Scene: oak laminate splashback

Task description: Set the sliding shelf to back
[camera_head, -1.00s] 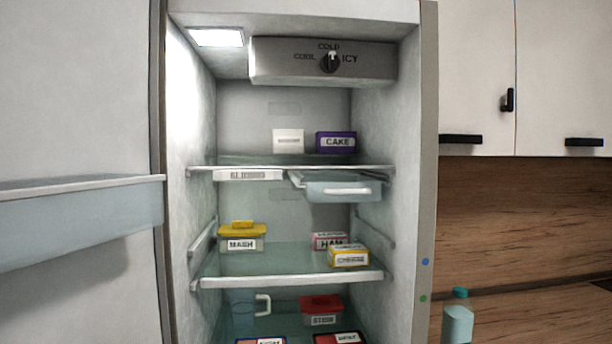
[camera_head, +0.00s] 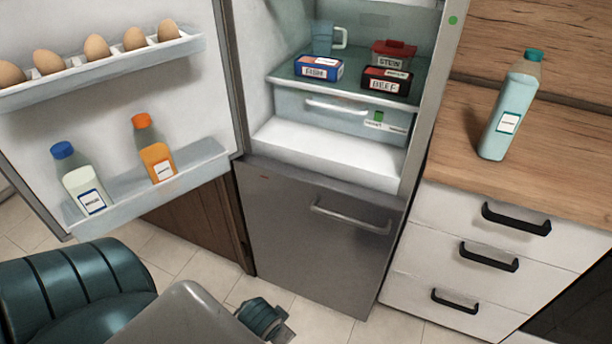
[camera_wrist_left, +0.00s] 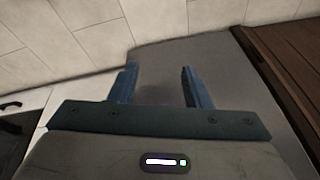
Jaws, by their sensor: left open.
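The fridge stands open, and the head view shows its lower part. A glass shelf (camera_head: 290,82) there holds a blue box labelled FISH (camera_head: 319,67), a dark BEEF box (camera_head: 386,81), a red-lidded tub (camera_head: 393,54) and a clear jug (camera_head: 322,40). The higher shelves, including the one on side rails, are out of view. My left gripper (camera_wrist_left: 160,88) is open and empty in the left wrist view, in front of a plain grey surface. In the head view my left arm is low at the lower left, below the door. My right gripper is not in view.
The open fridge door (camera_head: 200,110) at left carries eggs and two bottles (camera_head: 155,150). Below the compartment is a closed grey drawer front (camera_head: 315,235) with a bar handle. A teal bottle (camera_head: 510,110) stands on the wooden counter at right. Tiled floor lies in front.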

